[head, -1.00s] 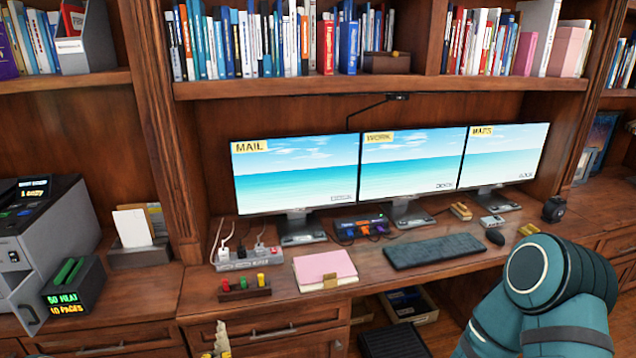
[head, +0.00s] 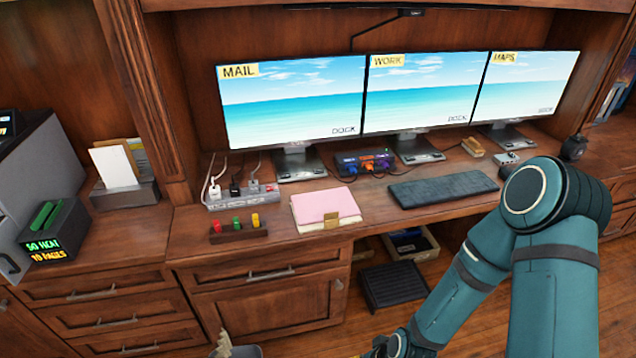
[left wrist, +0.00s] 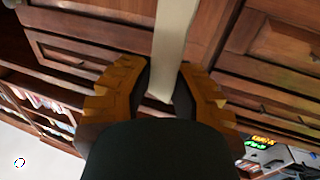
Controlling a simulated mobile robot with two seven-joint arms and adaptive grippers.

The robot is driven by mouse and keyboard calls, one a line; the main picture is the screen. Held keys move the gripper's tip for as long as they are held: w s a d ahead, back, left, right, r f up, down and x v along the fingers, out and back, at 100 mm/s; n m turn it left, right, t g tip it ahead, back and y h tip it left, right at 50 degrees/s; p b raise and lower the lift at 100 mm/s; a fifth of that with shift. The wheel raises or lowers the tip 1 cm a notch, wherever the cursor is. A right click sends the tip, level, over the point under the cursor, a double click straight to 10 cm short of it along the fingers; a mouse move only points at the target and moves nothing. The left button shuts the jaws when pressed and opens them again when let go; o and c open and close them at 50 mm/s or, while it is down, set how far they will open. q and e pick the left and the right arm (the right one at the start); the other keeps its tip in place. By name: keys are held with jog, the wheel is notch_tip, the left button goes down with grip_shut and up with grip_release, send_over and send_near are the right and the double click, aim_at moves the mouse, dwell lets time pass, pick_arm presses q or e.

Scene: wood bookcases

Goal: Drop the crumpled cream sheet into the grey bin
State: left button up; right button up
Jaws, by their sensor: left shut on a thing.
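My left gripper (left wrist: 164,82) is shut on the crumpled cream sheet (left wrist: 174,35) in the left wrist view. The sheet runs from between the fingers to the top edge. A jagged cream piece, which looks like the sheet, shows in the head view (head: 223,343) at the bottom edge.
Wooden drawers (head: 262,308) stand behind the cream piece. The desk above holds a pink folder (head: 322,205), a keyboard (head: 443,188) and three monitors. A dark step (head: 398,287) stands in the knee space. A printer (head: 35,175) is at the left.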

pick_arm(q)
jog(key=shift+f+b, duration=2.4)
jog(key=shift+f, duration=0.5)
jog(key=shift+r, duration=0.1)
jog(key=o, duration=0.8)
jog(key=shift+s, duration=0.1)
jog(key=s, duration=1.2)
jog(key=shift+a, duration=0.1)
jog(key=shift+w, duration=0.1)
